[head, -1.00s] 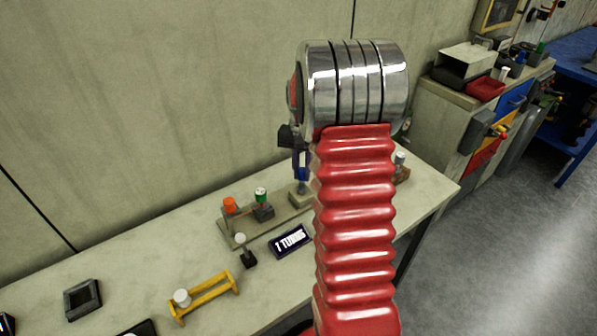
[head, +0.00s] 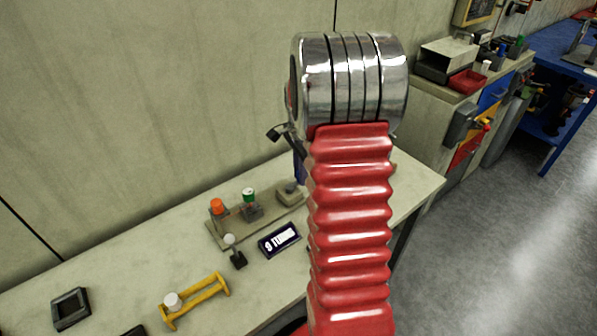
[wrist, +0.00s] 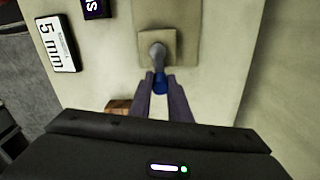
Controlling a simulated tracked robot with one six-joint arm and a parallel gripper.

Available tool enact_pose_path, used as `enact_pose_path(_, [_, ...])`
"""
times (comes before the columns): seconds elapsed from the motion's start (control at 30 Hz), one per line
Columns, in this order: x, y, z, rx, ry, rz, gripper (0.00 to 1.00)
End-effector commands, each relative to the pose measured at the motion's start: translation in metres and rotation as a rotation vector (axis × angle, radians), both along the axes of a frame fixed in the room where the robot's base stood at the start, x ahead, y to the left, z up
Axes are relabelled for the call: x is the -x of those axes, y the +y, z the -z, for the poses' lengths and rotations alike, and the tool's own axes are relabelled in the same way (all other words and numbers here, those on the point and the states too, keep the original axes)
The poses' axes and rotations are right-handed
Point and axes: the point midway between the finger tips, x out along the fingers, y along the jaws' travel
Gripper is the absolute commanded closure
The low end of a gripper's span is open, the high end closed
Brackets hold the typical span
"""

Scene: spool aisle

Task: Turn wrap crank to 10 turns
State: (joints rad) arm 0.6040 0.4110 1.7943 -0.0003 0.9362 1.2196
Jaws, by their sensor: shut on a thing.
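The crank's grey arm (wrist: 157,52) shows in the wrist view on a square base, with a blue grip (wrist: 160,84) at its near end. My gripper (wrist: 161,78) is shut on this blue grip, with one finger on each side. In the head view, my arm hides most of the gripper and the crank grip; the crank's base (head: 290,192) shows at the right end of a beige board (head: 228,238). A dark counter display (head: 279,240) in front of the board reads 9 TURNS. The board also carries an orange-topped post (head: 217,207) and a green-topped spool (head: 249,196).
A white-knobbed black piece (head: 237,259) stands on the bench near the display. A yellow holder (head: 205,295) and a dark square tray (head: 70,308) lie farther left. A wall (head: 150,100) runs behind the bench. A "5 mm" label (wrist: 57,43) shows in the wrist view.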

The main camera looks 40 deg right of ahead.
Motion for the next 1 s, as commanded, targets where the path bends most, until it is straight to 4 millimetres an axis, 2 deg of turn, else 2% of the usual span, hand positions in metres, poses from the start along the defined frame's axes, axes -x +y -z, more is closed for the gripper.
enact_pose_path(0.3, [0.0057, 0.0016, -0.0004, -0.001, -0.001, 0.146, 1.0])
enact_pose_path(0.8, [0.0064, 0.002, -0.0005, -0.002, -0.001, 0.17, 1.0])
enact_pose_path(0.83, [0.0064, 0.002, -0.0005, -0.002, -0.001, 0.169, 0.82])
enact_pose_path(1.0, [0.0066, 0.0016, -0.0004, -0.001, -0.001, 0.169, 0.7])
